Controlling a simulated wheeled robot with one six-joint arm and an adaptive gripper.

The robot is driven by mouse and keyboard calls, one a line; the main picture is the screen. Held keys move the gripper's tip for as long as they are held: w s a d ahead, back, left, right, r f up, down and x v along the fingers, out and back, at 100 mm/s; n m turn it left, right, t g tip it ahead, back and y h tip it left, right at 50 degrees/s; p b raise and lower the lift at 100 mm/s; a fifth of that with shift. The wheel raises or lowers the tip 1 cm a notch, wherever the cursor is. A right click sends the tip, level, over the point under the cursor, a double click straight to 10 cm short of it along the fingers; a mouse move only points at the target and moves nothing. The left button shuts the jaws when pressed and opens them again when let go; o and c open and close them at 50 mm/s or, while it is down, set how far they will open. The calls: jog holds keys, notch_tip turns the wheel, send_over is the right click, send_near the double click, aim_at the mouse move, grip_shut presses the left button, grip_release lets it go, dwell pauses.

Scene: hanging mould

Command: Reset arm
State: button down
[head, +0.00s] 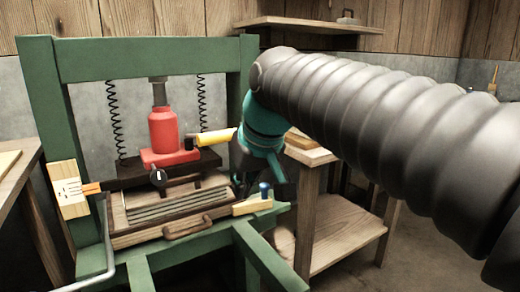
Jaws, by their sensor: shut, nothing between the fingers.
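My arm, in a ribbed dark sleeve, reaches in from the right of the head view and bends down through a teal section. My gripper (243,186), small and dark below the teal section, is shut and empty by the right side of the green press (154,60). Its fingertips are hard to make out. The press holds a red bottle jack (164,131) with a yellow lever grip (215,138) whose right end meets the teal section in the picture; I cannot tell if they touch. A mould (178,205) with a wooden handle (188,225) sits below the jack.
A wooden block (68,189) is on the left post. A wooden table (338,222) with a lower shelf stands behind the arm. A wall shelf (310,25) is above.

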jog(key=s+d+f+m+h, duration=0.1)
jog(key=s+d+f+m, duration=0.2)
jog(key=s+d+f, duration=0.4)
jog(key=s+d+f+m+t+h, duration=0.1)
jog(key=s+d+f+m+h, duration=0.1)
jog(key=s+d+f, duration=0.5)
jog(key=shift+s+d+f+m, duration=0.4)
jog(key=shift+d+f+m, duration=0.1)
jog(key=shift+d+f, duration=2.05)
